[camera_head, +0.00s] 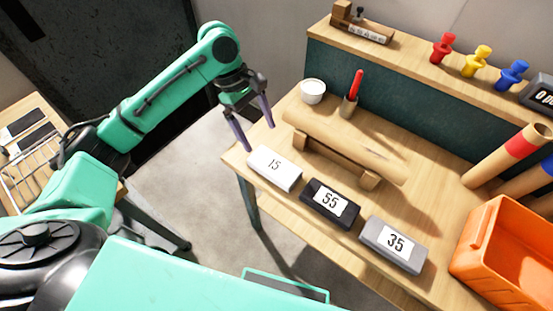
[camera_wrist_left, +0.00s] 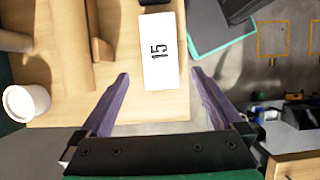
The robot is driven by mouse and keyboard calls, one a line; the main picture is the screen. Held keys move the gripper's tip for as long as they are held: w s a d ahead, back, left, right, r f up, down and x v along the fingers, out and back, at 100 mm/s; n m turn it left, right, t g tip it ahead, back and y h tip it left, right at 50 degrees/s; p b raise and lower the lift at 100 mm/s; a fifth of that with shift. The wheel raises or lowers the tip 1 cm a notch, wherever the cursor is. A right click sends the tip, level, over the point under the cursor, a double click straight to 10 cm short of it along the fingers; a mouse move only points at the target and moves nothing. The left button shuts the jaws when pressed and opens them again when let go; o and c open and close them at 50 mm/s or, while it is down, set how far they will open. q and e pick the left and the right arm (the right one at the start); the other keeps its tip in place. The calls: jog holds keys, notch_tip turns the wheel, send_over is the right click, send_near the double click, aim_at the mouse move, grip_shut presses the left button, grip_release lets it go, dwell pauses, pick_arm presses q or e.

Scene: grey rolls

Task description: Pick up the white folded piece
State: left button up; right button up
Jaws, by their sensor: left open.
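The white folded piece (camera_head: 285,181), marked 15, lies on the wooden table's near left corner. It also shows in the left wrist view (camera_wrist_left: 162,72), lengthwise between the fingers. My left gripper (camera_head: 259,137) is open and empty. In the head view its two purple fingers point down above and beyond the white piece, near the table's left edge. In the left wrist view the fingertips (camera_wrist_left: 160,74) stand on either side of the piece's near end, apart from it in the picture. I cannot tell the exact height gap. My right gripper is not in view.
A black piece marked 55 (camera_head: 325,217) and a grey one marked 35 (camera_head: 377,258) lie to the right. A wooden roll (camera_head: 345,145) on supports lies behind. A white cup (camera_head: 313,93), a red-handled tool (camera_head: 355,84) and an orange bin (camera_head: 480,270) also stand there.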

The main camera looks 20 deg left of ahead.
aim_at(274, 164)
pick_arm(q)
jog(key=x, duration=0.4)
jog(key=shift+s+d, duration=0.15)
jog(key=shift+s, duration=0.3)
jog(key=x, duration=0.4)
jog(key=w+x, duration=0.1)
jog(key=x, duration=0.1)
jog(key=shift+s+f+p, duration=0.1)
jog(key=shift+f+p, duration=0.2)
jog(key=shift+f, duration=0.2)
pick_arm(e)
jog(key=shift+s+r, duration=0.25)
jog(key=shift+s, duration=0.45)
pick_arm(q)
jog(key=shift+c, duration=1.2)
jog(key=c, duration=1)
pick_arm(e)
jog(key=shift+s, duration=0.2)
